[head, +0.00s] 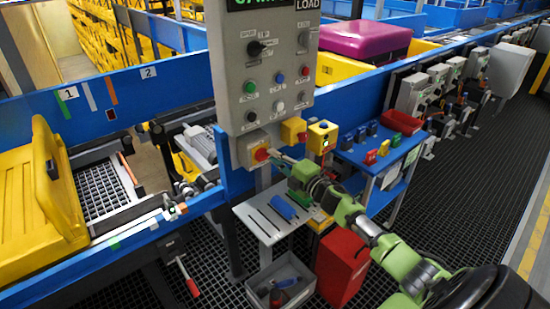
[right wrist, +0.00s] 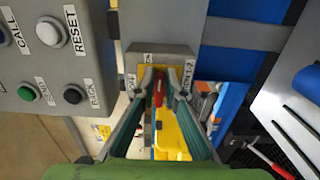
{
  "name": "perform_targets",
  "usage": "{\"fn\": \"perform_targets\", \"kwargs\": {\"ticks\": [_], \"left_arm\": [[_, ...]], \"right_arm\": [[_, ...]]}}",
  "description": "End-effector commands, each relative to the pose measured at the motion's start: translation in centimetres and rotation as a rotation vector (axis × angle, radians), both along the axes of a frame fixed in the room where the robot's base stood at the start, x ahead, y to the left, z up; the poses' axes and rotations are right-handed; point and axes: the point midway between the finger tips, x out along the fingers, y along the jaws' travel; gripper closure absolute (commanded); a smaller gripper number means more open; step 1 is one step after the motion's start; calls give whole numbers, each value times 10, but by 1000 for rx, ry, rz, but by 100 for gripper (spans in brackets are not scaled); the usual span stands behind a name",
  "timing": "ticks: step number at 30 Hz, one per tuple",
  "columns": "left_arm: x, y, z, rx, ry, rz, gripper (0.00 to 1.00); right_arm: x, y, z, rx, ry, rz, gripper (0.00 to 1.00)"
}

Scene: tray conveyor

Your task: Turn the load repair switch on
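The load repair switch appears to be the red rotary handle on a yellow plate (head: 260,154), on a small grey box (head: 245,150) below the grey control panel (head: 235,72). In the right wrist view the red handle (right wrist: 158,88) stands lengthwise between my fingertips, with the yellow plate around it. My right gripper (head: 274,155) reaches the switch from the right; in the wrist view its tips (right wrist: 160,76) are drawn close on both sides of the handle and look shut on it. The labels beside it are partly hidden by the fingers. My left gripper is out of view.
The panel's buttons and knob (head: 255,48) sit just above. A yellow button box (head: 322,138) is close on the right. A small grey table (head: 262,225), a red bin (head: 342,268) and a grey crate (head: 262,290) stand below. Blue conveyor rails (head: 160,97) run behind.

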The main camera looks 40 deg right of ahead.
Motion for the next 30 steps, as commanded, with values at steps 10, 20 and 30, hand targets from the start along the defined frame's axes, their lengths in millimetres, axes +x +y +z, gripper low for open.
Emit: {"fn": "perform_targets", "kwargs": {"ticks": [10, 20, 30], "left_arm": [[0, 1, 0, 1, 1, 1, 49], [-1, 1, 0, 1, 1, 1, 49], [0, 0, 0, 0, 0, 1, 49]], "right_arm": [[0, 0, 0, -1, 1, 0, 74], [-26, -2, -2, -2, 4, 0, 74], [-85, -6, -3, 1, 5, 0, 74]]}}
